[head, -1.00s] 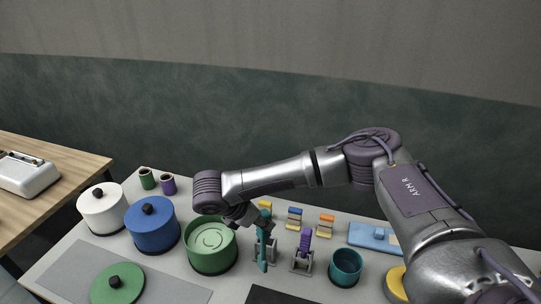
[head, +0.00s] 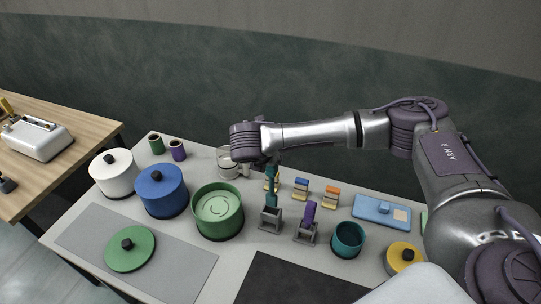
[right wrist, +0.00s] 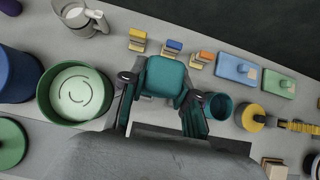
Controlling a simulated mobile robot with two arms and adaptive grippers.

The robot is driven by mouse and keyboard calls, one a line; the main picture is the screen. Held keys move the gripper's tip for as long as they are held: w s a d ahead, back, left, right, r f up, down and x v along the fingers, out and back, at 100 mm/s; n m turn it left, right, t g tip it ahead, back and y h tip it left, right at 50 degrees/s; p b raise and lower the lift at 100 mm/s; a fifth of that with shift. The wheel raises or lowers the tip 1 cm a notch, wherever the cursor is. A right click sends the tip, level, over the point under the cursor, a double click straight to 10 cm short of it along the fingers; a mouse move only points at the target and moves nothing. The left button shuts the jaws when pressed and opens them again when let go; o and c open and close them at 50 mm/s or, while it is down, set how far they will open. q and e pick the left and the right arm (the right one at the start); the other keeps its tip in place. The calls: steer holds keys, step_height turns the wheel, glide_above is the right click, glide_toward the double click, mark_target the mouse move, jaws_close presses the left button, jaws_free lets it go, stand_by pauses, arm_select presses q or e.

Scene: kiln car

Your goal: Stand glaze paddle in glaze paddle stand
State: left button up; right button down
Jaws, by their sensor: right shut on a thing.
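My right gripper (head: 268,160) is shut on the teal glaze paddle (head: 271,192), which hangs roughly upright. In the head view its lower end shows just at or above the top of a grey stand (head: 270,221); I cannot tell whether it is inside the slot. In the right wrist view the wide teal part of the paddle (right wrist: 163,76) shows between the fingers (right wrist: 158,92), and the stand is hidden. A second grey stand (head: 306,236) to the right holds a purple paddle (head: 309,214). My left gripper is not in view.
A green pot (head: 218,225) stands left of the stands and a teal cup (head: 348,240) stands right. A glass jug (head: 228,168) and small coloured blocks (head: 301,188) are behind. A dark mat (head: 290,283) lies in front, bare.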

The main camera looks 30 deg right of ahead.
mark_target(271, 183)
step_height(271, 183, down, 2)
steer(key=shift+a+f+b, duration=0.15)
steer(key=shift+f+b, duration=0.4)
steer(key=shift+f, duration=0.3)
steer(key=shift+f+b, duration=1.25)
steer(key=shift+f, duration=2.15)
steer(key=shift+r+p, duration=0.15)
steer(key=shift+p, duration=0.35)
steer(key=shift+p, duration=0.6)
